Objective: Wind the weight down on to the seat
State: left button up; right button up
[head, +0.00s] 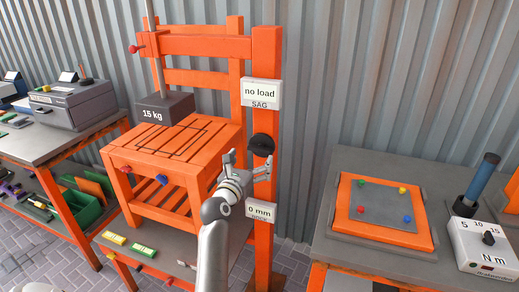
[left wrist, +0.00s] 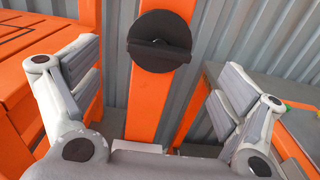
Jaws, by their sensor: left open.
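The dark grey weight (head: 165,108), marked 15 kg, hangs on a vertical rod (head: 152,40) over the orange slatted seat (head: 218,133). A dark outline is drawn on the seat below it. The upper sign (head: 261,92) reads "no load" and the lower sign (head: 260,212) reads "0 mm". A round black knob (head: 262,145) with a raised bar sits on the orange post between the signs. My left gripper (head: 249,160) is open just in front of and below the knob. In the left wrist view the knob (left wrist: 160,40) shows ahead between the spread fingers, apart from both. My right gripper is out of view.
A grey bench at the right holds an orange-framed board (head: 345,218) and an N m box (head: 485,247) with a blue-handled tool (head: 482,178). A bench with a grey machine (head: 72,103) stands at the left. A corrugated wall is behind.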

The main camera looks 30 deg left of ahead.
aim_at(258, 149)
pick_arm(q)
jog(key=shift+x, duration=3.85)
jog(key=shift+c, duration=0.3)
jog(key=c, duration=0.5)
jog(key=shift+s+r, duration=0.1)
jog(key=shift+s, duration=0.1)
jog(key=c, duration=0.5)
